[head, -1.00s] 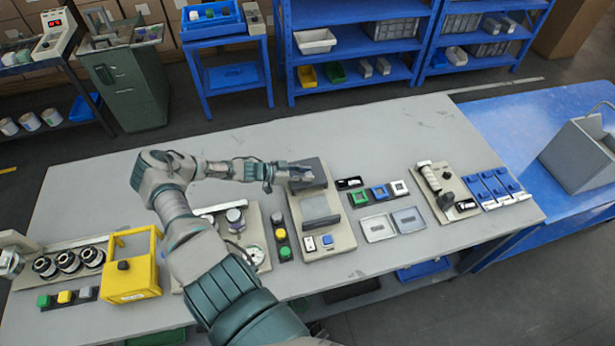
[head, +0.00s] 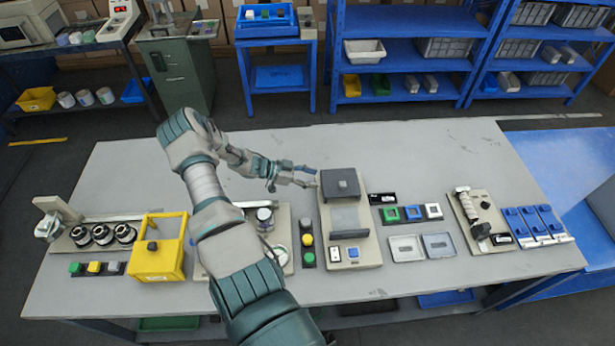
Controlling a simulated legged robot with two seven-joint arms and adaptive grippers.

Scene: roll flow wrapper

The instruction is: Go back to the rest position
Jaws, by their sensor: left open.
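My left arm reaches up over the grey workbench (head: 440,145) from the bottom of the head view. My left gripper (head: 314,176) is open and empty, with its fingers pointing right. It hovers just left of the dark block on top of a beige device (head: 352,252) with a grey plate and small buttons. I cannot tell whether a fingertip touches the block. My right gripper is not in view. My forearm partly hides another beige device with a round knob (head: 265,215) behind it.
A yellow box frame (head: 158,262) and a roller unit (head: 102,235) stand at left. The rear of the bench is clear. Blue shelves (head: 410,50) stand behind.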

